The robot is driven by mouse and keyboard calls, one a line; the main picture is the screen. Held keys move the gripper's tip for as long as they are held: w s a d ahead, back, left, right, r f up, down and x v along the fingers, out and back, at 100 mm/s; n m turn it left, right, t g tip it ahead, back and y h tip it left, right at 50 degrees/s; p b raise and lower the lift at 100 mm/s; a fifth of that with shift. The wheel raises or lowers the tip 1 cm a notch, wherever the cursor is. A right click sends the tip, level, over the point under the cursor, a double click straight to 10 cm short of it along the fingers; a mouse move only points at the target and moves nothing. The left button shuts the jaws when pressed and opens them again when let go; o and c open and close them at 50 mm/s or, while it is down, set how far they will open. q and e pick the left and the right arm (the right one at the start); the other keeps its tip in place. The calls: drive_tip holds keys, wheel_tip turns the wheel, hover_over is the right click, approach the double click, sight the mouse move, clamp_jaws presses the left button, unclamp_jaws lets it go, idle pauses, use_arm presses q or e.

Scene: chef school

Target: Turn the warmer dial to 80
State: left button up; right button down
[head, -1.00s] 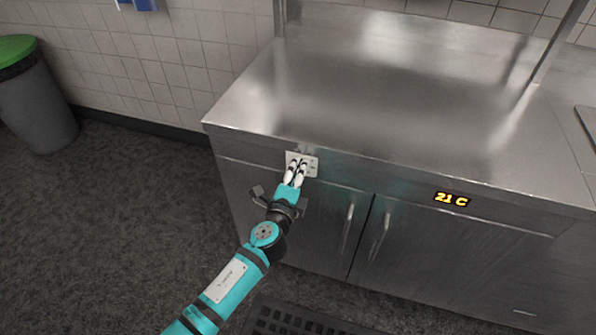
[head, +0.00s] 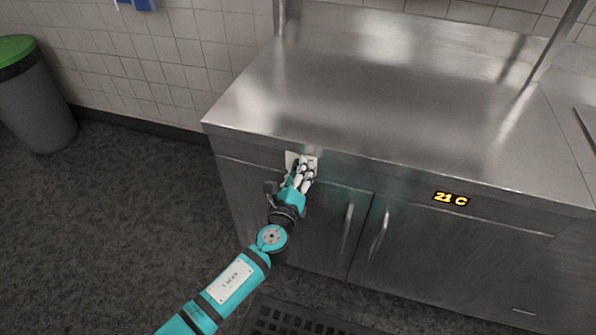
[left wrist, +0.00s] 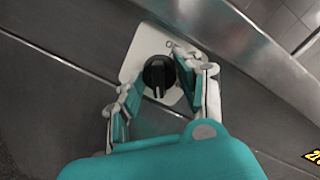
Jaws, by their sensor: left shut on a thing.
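The warmer dial (left wrist: 158,72) is a round black knob with a light pointer mark, on a white plate (left wrist: 130,68) on the front of the steel counter. In the left wrist view the mark is toward the bottom of the picture. My left gripper (head: 306,165) is at this plate, its fingers on either side of the dial and shut on it. In the head view the fingers hide the dial, and only part of the plate shows. The display (head: 451,199) to the right reads 21 C in yellow. My right gripper is not in view.
The steel counter top (head: 390,95) is bare and its front edge overhangs the dial. Cupboard doors with upright handles (head: 347,232) are below. A grey bin with a green lid (head: 35,105) stands at the far left. Open floor lies left of the counter.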

use_arm(q)
drive_tip(key=shift+f, duration=0.1)
idle(0.4)
drive_tip(key=o, duration=1.1)
drive_tip(key=shift+o, duration=0.2)
drive_tip(key=shift+s, duration=0.1)
drive_tip(key=v, duration=1.1)
drive_tip(key=shift+s, duration=0.4)
drive_tip(key=shift+a, duration=0.1)
